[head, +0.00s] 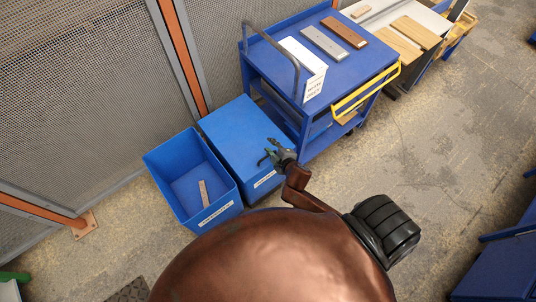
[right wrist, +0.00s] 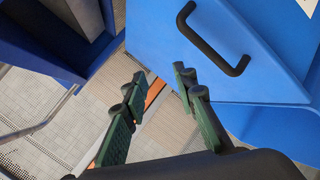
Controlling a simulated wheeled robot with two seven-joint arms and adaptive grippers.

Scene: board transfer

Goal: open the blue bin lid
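The blue bin with its lid shut (head: 235,125) stands against the mesh wall, left of the blue cart. In the right wrist view its blue lid (right wrist: 160,35) fills the upper right, with a black bar handle (right wrist: 236,70) on it. My right gripper (head: 268,151) is over the lid's near right part in the head view. In the right wrist view the right gripper (right wrist: 160,81) is open and empty, with green-padded fingers apart. The handle lies to the right of the fingertips, not between them. In the head view my gripper hides the handle. My left gripper is out of view.
An open blue bin (head: 165,158) with a small board (head: 204,194) inside stands left of the lidded bin. The blue cart (head: 345,70) with several boards on top stands close on the right. The concrete floor (head: 440,140) at right is clear.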

